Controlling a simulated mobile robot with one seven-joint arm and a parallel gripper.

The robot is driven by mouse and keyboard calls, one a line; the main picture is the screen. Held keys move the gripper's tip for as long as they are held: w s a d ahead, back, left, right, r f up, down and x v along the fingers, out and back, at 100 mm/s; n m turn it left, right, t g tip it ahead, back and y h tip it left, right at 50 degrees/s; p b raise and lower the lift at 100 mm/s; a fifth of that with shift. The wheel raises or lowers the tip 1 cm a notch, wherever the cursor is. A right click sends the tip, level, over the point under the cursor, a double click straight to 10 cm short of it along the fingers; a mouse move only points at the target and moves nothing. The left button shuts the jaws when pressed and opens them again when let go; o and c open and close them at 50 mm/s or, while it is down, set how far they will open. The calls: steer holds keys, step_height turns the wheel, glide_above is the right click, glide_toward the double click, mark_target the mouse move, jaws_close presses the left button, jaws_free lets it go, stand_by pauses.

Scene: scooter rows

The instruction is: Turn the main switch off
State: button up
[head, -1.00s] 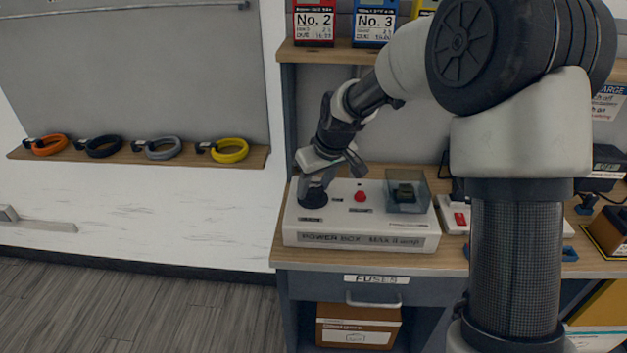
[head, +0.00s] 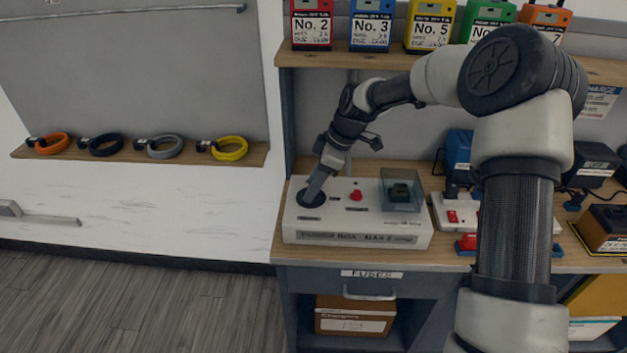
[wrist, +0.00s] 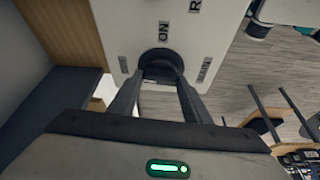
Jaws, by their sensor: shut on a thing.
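The white power box (head: 358,222) stands on the wooden bench top. Its main switch is a round black knob (head: 311,198) at the left of its top face. My gripper (head: 314,188) points down onto this knob, its fingers on it. In the wrist view my gripper (wrist: 159,90) has one finger at each side of the black knob (wrist: 160,64), shut on it.
A red button (head: 356,195) and a clear cover (head: 401,190) over a dark part are on the same box, right of the knob. A white strip with a red switch (head: 452,216) lies to the right. Numbered boxes (head: 371,24) stand on the shelf above.

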steer(key=shift+n+g, duration=0.3)
steer(key=shift+n, duration=0.3)
steer(key=o, duration=1)
steer(key=shift+o, duration=0.2)
steer(key=p+v, duration=0.2)
steer(key=v, duration=1.5)
steer(key=shift+r, duration=0.25)
